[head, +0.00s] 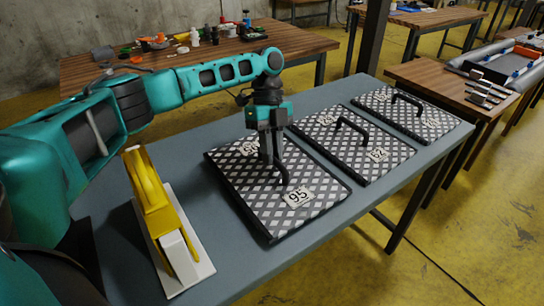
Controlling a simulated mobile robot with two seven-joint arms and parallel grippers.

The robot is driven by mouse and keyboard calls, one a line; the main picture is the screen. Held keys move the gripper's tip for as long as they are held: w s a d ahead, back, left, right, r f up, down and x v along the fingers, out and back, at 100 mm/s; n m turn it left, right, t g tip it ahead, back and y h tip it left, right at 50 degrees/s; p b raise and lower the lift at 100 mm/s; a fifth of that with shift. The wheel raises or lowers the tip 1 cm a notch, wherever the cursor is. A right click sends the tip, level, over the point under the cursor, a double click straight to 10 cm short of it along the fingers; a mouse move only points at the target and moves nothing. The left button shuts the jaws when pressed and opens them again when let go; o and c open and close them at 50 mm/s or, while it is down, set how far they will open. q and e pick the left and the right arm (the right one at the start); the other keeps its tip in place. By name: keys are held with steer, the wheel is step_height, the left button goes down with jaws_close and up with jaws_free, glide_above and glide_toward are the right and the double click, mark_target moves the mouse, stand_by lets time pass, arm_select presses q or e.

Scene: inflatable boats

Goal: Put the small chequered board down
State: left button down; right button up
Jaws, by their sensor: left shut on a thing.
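Three black-and-white chequered boards with black arched handles are in a row on the blue-grey table (150,215). The nearest board (245,190) looks largest and bears a label that reads 95. The middle board (335,150) and the far right board (425,120) lie flat, with their handles free. My left gripper (273,160) points down and is shut on the handle (283,174) of the nearest board. This board is level, at or very close to the tabletop; I cannot tell whether it touches. My right gripper is not in view.
A yellow device on a white base (195,245) stands left of the nearest board. A wooden table (110,75) with tools and small containers is behind. Another wooden table (435,75) with metal tools is at the right. A dark post (370,35) rises behind the boards.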

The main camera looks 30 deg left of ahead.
arm_select(q)
steer(key=shift+f, duration=0.6)
steer(key=c, duration=1.1)
jaws_free()
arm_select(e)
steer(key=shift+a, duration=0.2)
arm_select(q)
steer(key=shift+r, duration=0.1)
steer(key=p+v, duration=0.1)
steer(key=v, duration=1.1)
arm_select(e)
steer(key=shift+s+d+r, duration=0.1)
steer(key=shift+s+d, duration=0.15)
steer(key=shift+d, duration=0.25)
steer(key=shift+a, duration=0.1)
